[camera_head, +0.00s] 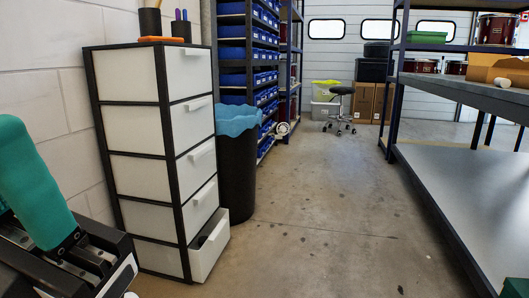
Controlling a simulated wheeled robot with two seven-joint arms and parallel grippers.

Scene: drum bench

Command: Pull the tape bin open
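A tall drawer unit (135,168) with a black frame and white drawer fronts stands against the left wall. I see no label that tells which drawer is the tape bin. The bottom drawer (209,249) is partly pulled out, with a dark gap at its top. The drawers above it look shut, each with a white handle. My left gripper (35,190) is close to the camera at the lower left, with a teal finger pointing up. My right gripper is not clearly visible.
A black trash can (237,175) with a blue liner stands just behind the drawer unit. Shelves with blue bins (237,53) are beyond it. A metal workbench (470,96) lines the right side. A stool (340,108) stands far back. The floor between is clear.

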